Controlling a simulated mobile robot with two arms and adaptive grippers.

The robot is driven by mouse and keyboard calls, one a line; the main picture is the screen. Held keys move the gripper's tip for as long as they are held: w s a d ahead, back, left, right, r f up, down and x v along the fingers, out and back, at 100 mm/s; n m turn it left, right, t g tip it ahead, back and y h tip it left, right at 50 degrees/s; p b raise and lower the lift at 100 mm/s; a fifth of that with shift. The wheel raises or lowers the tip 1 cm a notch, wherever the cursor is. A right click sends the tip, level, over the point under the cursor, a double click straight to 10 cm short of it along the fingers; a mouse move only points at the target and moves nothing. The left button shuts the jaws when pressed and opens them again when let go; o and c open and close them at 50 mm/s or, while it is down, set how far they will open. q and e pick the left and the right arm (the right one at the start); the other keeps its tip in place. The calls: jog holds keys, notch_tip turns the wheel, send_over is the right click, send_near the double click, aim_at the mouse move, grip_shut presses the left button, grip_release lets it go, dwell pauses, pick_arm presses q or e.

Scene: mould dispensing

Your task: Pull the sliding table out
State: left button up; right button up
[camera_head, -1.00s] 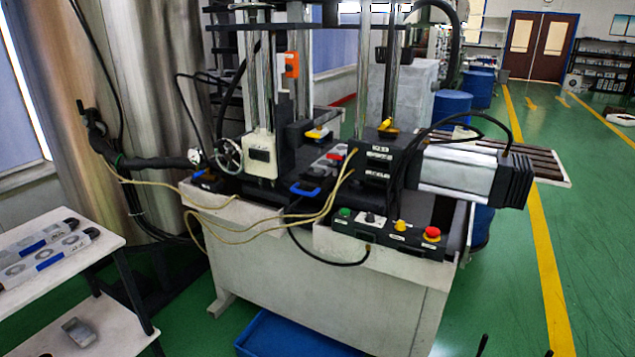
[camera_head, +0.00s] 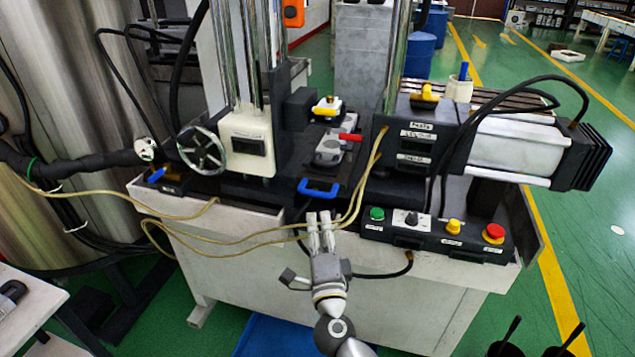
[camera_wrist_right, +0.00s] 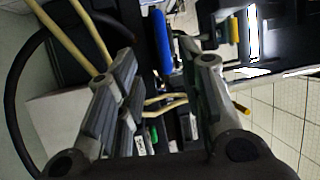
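The sliding table is a dark plate (camera_head: 346,177) low in the middle of the machine, between the white-faced column and the black box. Its blue handle (camera_head: 320,190) sticks out at the front edge. A grey metal piece with a red grip (camera_head: 350,137) lies on the plate. My right gripper (camera_head: 320,220) is just below and in front of the handle, apart from it and empty. In the right wrist view the gripper (camera_wrist_right: 165,80) has its fingers spread, with the blue handle (camera_wrist_right: 162,42) beyond the gap between the tips. My left gripper is not in view.
Yellow cables (camera_head: 235,240) hang across the machine front close to my right gripper. A control panel (camera_head: 435,232) with coloured buttons is to the right, a handwheel (camera_head: 201,150) to the left. A blue bin (camera_head: 275,338) is on the floor below.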

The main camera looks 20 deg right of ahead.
aim_at(315, 193)
jog(key=x, duration=0.4)
jog(key=shift+d+r, duration=0.1)
jog(key=shift+r, duration=0.25)
jog(key=x, duration=0.5)
jog(key=shift+w+f, duration=0.1)
jog(key=shift+f, duration=0.05)
jog(key=shift+w+d, duration=0.1)
jog(key=shift+w, duration=0.4)
jog(key=shift+c, duration=0.3)
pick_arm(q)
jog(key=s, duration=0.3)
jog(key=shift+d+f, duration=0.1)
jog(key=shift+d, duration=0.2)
pick_arm(e)
grip_shut()
